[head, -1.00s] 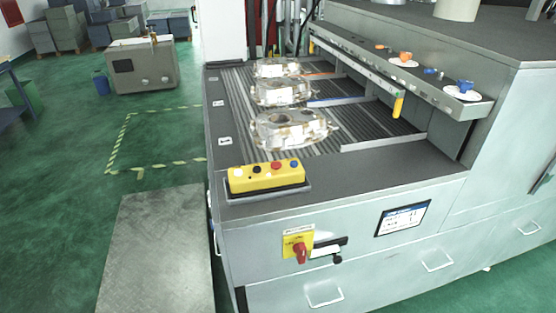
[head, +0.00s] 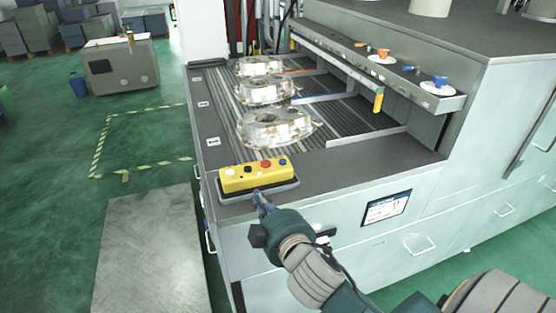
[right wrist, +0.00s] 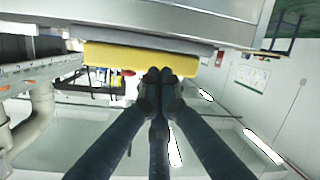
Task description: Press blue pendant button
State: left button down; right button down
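The yellow pendant (head: 237,183) lies on a dark tray at the near left corner of the machine top. Its blue button (head: 283,161) is at the right end, beside a red button (head: 266,164) and a black one (head: 248,169). My right gripper (head: 258,196) is at the pendant's near side, below and left of the blue button in the picture; contact cannot be told. In the right wrist view the fingertips (right wrist: 160,74) are together with nothing visible between them, overlapping the lower edge of the yellow pendant (right wrist: 140,58). My left gripper is not in view.
Several metal castings (head: 274,127) sit on the ribbed bed behind the pendant. A screen (head: 386,208) is on the front panel.

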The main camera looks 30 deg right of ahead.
jog(key=w+a+r+n+t+y, duration=0.2)
jog(key=a+r+n+t+y, duration=0.3)
jog(key=r, duration=0.6)
jog(key=w+a+r+n+t+y, duration=0.2)
jog(key=a+r+n+y, duration=0.4)
jog(key=r, duration=0.5)
jog(key=s+a+r+n+g+y, duration=0.15)
jog(key=a+n+g+y, duration=0.35)
jog(key=n, duration=0.5)
jog(key=s+a+n+g+y, duration=0.3)
jog(key=a+n+g+y, duration=0.15)
jog(key=n, duration=0.55)
jog(key=w+d+f+n+g+h, duration=0.4)
jog(key=w+d+f+n+h, duration=0.2)
jog(key=d+f+h, duration=0.45)
jog(key=w+d+m+h, duration=0.1)
jog(key=d+h, duration=0.3)
jog(key=d, duration=0.7)
jog(key=w+d+r+m+h, duration=0.1)
jog(key=d+h, duration=0.3)
jog(key=d, duration=0.7)
jog(key=shift+r+m+t, duration=0.3)
jog(key=shift+m+t, duration=0.05)
jog(key=shift+m, duration=0.05)
